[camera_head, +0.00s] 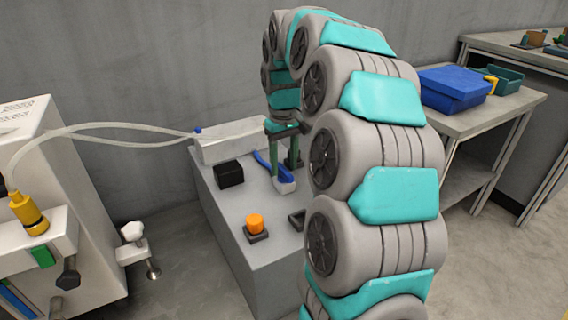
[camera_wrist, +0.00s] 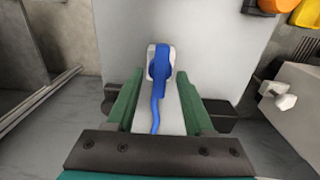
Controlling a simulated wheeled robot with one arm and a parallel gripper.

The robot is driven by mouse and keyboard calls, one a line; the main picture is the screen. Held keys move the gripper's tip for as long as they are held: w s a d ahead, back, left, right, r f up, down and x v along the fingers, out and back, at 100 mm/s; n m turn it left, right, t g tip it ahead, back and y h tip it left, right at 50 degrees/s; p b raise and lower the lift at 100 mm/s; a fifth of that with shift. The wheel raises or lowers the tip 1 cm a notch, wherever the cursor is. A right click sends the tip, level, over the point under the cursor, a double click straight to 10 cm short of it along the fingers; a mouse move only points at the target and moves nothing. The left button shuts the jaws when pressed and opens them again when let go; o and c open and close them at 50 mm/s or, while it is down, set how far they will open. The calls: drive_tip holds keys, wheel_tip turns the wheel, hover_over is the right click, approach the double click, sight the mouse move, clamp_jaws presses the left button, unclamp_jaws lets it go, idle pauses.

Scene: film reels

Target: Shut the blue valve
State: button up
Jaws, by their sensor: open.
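The blue valve (camera_head: 283,174) is a long blue handle on a pale block, on top of the grey cabinet (camera_head: 222,206). In the wrist view, the blue valve (camera_wrist: 160,65) has its broad end on the pale block ahead of my fingertips. Its narrow, wavy handle runs back toward the palm between the fingers. My gripper (camera_head: 284,158) is over the valve, with its green fingers pointing down. In the wrist view, my gripper (camera_wrist: 160,80) is open, one finger on each side of the handle. I see gaps on both sides; the handle's height between the fingers is unclear.
A black block (camera_head: 229,173), an orange knob (camera_head: 255,223) and a dark bracket (camera_head: 297,219) share the cabinet top. A white box (camera_head: 229,141) with a clear tube stands behind. A white machine (camera_head: 48,165) is at left. A blue box (camera_head: 452,90) sits on a right-hand table.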

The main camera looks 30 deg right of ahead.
drive_tip(key=shift+f, duration=0.35)
clamp_jaws()
idle(0.5)
